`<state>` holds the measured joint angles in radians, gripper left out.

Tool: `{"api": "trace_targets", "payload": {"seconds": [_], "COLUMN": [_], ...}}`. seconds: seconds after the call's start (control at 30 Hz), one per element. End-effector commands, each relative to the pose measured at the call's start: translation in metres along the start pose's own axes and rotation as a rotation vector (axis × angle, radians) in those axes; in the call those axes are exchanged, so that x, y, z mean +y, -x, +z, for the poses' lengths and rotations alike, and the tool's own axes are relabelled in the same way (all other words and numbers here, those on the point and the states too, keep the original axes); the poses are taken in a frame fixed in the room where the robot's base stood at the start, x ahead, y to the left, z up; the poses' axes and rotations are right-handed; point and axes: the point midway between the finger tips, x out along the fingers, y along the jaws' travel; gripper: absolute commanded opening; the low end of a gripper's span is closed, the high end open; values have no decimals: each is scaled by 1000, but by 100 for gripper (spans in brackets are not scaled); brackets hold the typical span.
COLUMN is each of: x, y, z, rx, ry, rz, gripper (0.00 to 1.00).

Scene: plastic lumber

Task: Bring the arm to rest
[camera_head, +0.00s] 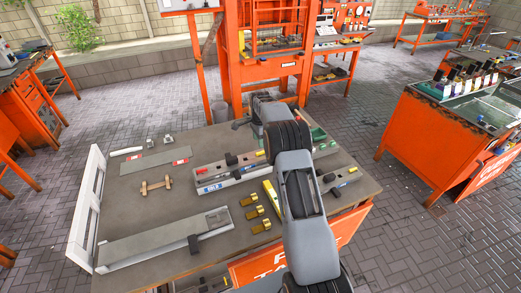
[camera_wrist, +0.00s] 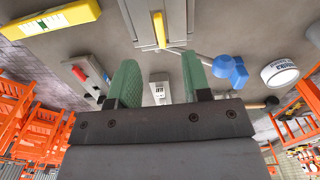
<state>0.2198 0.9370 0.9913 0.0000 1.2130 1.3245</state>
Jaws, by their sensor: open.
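My arm (camera_head: 305,215) reaches from the bottom of the head view over the workbench (camera_head: 150,215), and its links hide part of the bench top. My gripper (camera_wrist: 160,78) shows in the wrist view with two green fingers spread apart. No object is clearly held between them. Beyond the fingers are a grey piece with a yellow strip (camera_wrist: 158,28) and a small pale grey block (camera_wrist: 160,92). Whether either finger touches anything is hard to tell. In the head view the fingertips cannot be made out clearly.
The bench holds a long grey bar (camera_head: 160,240), a white frame (camera_head: 88,205) at its left edge, brass pieces (camera_head: 256,212) and a yellow level (camera_head: 272,198). The wrist view shows a white tape roll (camera_wrist: 280,73) and a blue part (camera_wrist: 230,70). An orange cabinet (camera_head: 430,145) stands right.

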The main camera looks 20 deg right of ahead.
Motion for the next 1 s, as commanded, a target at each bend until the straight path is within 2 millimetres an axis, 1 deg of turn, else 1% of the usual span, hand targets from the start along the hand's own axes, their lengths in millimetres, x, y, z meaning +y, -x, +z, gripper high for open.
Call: {"api": "trace_targets", "payload": {"seconds": [0.03, 0.07, 0.53, 0.67, 0.73, 0.77, 0.8, 0.83, 0.87, 0.93, 1.0], "x": [0, 0, 0, -1, -1, 2, 10, 17, 24, 40, 57], "y": [5, 5, 4, 4, 0, -6, -18, -26, -28, -24, -14], "z": [0, 0, 0, 0, 0, 1, 3, 4, 6, 12, 21], "rx": [0, 0, 0, 2, 4, 0, -9, -17, -22, -30, -34], "ry": [0, 0, 7, 84, 169, 212, 278, 332, 387, 508, 625], "rz": [0, 0, 0, -7, -11, -1, 22, 38, 46, 55, 54], "gripper": [44, 44, 44, 44, 44, 44, 44, 44, 44, 44, 44]}}
